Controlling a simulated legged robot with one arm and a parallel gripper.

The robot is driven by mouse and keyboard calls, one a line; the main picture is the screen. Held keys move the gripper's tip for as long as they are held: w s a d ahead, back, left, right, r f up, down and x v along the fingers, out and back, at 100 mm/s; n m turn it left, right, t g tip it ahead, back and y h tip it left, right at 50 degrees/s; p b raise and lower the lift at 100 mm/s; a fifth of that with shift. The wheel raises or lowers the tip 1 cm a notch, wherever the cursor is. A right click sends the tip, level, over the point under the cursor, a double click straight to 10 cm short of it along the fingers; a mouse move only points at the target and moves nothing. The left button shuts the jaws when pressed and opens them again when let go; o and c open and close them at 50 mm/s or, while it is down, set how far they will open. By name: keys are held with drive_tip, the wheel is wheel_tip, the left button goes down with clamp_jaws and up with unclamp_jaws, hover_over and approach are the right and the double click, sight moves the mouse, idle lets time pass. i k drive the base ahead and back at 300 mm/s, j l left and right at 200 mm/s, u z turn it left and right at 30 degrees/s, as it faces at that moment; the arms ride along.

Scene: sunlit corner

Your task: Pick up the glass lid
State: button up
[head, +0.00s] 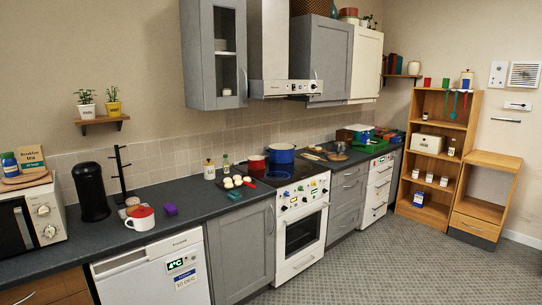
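A small rounded, shiny object (338,153) lies on the dark counter to the right of the stove. It may be the glass lid, but it is too small to tell for sure. A wooden board (314,156) lies to its left. The blue pot (282,154) stands on the stove's hob, with a red pot (257,163) to its left. I cannot make out a clear lid on either pot. My gripper is not in view.
The dark counter (190,195) runs along the wall, with a red-and-white mug (140,217), purple block (170,210) and eggs (237,181) on it. The white stove (301,222) breaks the cabinets. Wooden shelves (440,145) stand right. The grey floor (400,265) is clear.

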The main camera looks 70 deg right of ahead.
sight(337, 154)
drive_tip(key=z, duration=2.45)
